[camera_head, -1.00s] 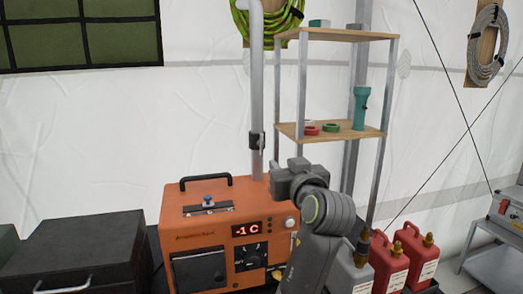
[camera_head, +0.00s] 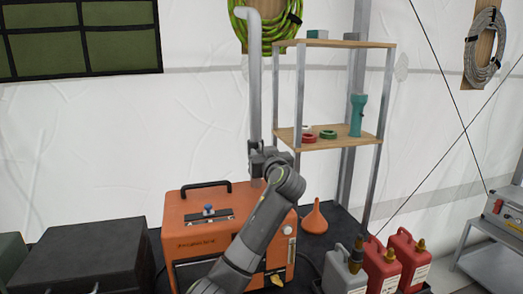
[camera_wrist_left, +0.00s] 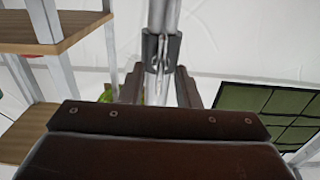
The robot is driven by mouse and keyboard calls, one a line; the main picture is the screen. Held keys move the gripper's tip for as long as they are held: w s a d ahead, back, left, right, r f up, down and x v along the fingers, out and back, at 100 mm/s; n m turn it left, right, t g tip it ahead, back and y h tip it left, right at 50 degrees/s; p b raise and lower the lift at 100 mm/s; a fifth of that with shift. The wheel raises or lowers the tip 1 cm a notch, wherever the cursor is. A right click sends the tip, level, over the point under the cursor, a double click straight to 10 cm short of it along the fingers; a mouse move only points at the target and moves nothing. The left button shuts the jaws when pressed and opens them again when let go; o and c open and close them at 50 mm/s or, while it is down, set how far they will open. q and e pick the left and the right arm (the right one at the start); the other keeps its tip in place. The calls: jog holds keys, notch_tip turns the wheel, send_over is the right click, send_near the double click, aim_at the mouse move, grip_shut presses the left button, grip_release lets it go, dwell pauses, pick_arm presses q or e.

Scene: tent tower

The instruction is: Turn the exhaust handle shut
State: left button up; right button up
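The grey exhaust pipe (camera_head: 254,85) rises upright behind the orange heater (camera_head: 190,238). In the left wrist view the pipe (camera_wrist_left: 163,12) carries a dark collar (camera_wrist_left: 174,50) with a thin, pale, upright handle (camera_wrist_left: 160,52) in front of it. My left gripper (camera_head: 258,158) is at the pipe by the collar, which it mostly hides in the head view. In the left wrist view the gripper's fingers (camera_wrist_left: 158,88) are apart, with the handle and pipe in line with the gap. I cannot tell whether they touch the handle. My right gripper is not in view.
A metal shelf (camera_head: 340,143) stands close to the right of the pipe. An orange funnel (camera_head: 314,218) and several fuel cans (camera_head: 383,265) are right of the heater. A black case (camera_head: 85,255) is at the left.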

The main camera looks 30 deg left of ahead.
pick_arm(q)
jog(key=shift+w+a, duration=0.2)
jog(key=shift+a, duration=0.05)
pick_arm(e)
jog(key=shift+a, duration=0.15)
pick_arm(q)
jog(key=shift+c, duration=0.3)
grip_shut()
jog(key=shift+f, duration=0.1)
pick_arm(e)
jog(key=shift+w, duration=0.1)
